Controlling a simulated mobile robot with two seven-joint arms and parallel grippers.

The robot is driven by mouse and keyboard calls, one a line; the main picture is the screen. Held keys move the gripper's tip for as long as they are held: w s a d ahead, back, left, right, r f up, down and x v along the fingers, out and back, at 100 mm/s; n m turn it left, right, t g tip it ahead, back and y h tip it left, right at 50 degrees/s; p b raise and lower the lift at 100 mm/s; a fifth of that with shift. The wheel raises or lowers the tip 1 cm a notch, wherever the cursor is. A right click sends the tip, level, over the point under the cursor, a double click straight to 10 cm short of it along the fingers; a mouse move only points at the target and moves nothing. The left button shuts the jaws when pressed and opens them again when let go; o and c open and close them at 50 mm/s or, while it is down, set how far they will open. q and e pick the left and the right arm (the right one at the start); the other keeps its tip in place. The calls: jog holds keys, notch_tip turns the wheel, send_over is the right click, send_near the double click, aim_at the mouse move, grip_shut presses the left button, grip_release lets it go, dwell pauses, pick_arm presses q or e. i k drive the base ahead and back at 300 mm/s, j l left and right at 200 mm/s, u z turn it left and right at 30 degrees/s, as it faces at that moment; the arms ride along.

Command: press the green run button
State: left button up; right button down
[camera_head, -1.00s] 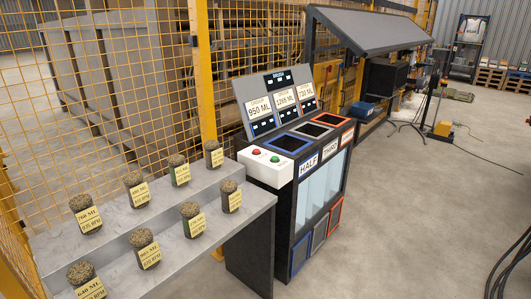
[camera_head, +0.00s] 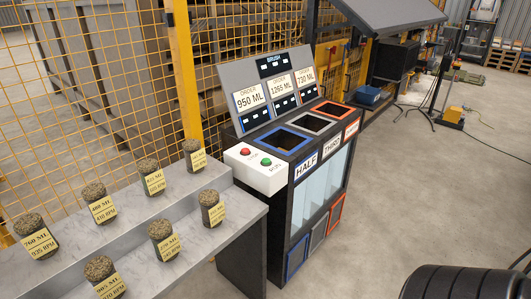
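The green run button (camera_head: 266,161) sits on top of a white control box (camera_head: 257,179), above the word RUN. A red stop button (camera_head: 245,152) is beside it on the left. The box is fixed at the left front of a dark machine (camera_head: 280,222) marked BRUSH, with bins labelled HALF, THIRD and a third label too small to read surely. Nothing touches or covers the green button. Neither of my grippers is in view.
A yellow mesh fence (camera_head: 90,100) runs behind. A dark ribbed object (camera_head: 462,283) shows at the lower right. Concrete floor (camera_head: 385,200) right of the machine is clear.

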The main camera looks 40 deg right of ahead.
aim_at(267, 160)
jog(key=i+l, duration=0.15)
jog(key=l, duration=0.2)
jog(key=i+l, duration=0.1)
jog(key=l, duration=0.2)
jog(key=i+l, duration=0.15)
jog(key=l, duration=0.2)
jog(key=i+l, duration=0.15)
jog(key=l, duration=0.2)
jog(key=i+l, duration=0.15)
jog(key=l, duration=0.15)
